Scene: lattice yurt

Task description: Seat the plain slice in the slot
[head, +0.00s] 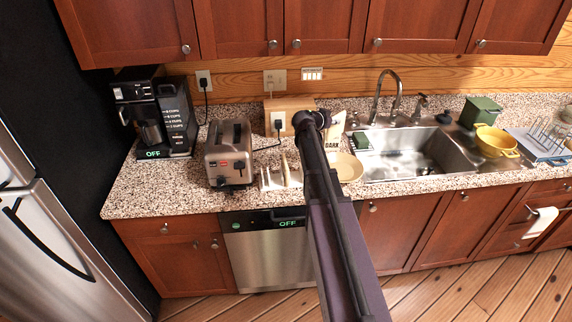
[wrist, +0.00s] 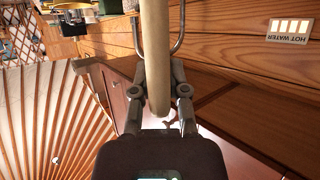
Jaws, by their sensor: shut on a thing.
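In the wrist view my gripper (wrist: 158,72) is shut on a pale tan slice (wrist: 155,35), seen edge-on between the two fingers. The slice extends past the fingertips to the top of that view. In the head view my arm hides the fingers, and I cannot clearly make out the held slice. A steel toaster (head: 228,160) stands on the counter left of my arm. A small pale rack with upright dividers (head: 268,181) stands between the toaster and my arm. Which slot is meant cannot be told.
A pale piece marked DARK (head: 336,127) and a yellowish plate (head: 350,168) are just right of my arm. A coffee maker (head: 150,112) is at left; the sink (head: 455,160) and faucet (head: 384,95) are at right. A cord runs behind the toaster.

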